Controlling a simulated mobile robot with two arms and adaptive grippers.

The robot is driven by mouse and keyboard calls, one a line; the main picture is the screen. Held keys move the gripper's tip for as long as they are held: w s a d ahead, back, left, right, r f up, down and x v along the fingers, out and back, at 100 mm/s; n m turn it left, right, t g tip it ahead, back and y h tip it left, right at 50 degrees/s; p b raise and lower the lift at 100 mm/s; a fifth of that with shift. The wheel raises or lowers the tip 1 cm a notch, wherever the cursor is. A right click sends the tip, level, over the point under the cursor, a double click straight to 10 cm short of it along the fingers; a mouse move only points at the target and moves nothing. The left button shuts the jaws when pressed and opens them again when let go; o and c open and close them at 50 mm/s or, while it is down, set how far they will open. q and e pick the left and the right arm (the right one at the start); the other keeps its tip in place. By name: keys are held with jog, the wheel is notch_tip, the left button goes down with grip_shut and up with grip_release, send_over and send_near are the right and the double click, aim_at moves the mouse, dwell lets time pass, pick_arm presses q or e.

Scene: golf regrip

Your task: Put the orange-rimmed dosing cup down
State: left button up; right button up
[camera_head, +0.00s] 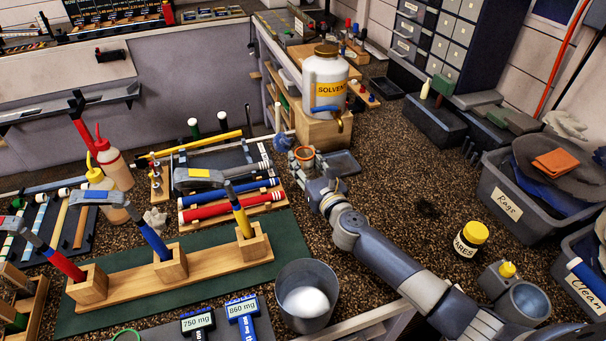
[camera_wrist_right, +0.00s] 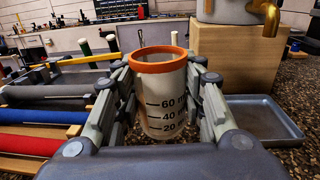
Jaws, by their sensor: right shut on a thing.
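The orange-rimmed dosing cup (camera_head: 304,152) is upright between the fingers of my right gripper (camera_head: 305,160). In the right wrist view the cup (camera_wrist_right: 160,100) is a clear or whitish cup with black volume marks and an orange rim. The fingers of my right gripper (camera_wrist_right: 160,82) are shut on it from both sides. A shallow grey tray (camera_head: 344,163) lies just right of the cup; it also shows in the wrist view (camera_wrist_right: 262,118). I cannot tell whether the cup's base touches the counter. My left gripper is not in view.
A white solvent jug (camera_head: 326,82) with a brass tap stands on a wooden block (camera_head: 318,132) behind the cup. A rack with blue and red grips (camera_head: 230,193) lies to the left. A metal bucket (camera_head: 306,295) stands in front. Speckled counter (camera_head: 400,165) to the right is mostly clear.

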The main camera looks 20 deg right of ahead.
aim_at(309, 177)
jog(key=shift+f+b, duration=0.7)
jog(key=shift+f, duration=1.05)
jog(key=shift+f, duration=0.15)
jog(key=shift+f, duration=0.15)
jog(key=o, duration=1.1)
jog(key=shift+o, duration=0.2)
jog(key=shift+r, duration=0.35)
jog(key=s, duration=0.4)
jog(key=s+d, duration=0.1)
jog(key=s, duration=0.3)
jog(key=s+b, duration=0.1)
jog(key=s, duration=0.3)
jog(key=shift+d+f, duration=0.1)
jog(key=shift+d, duration=0.05)
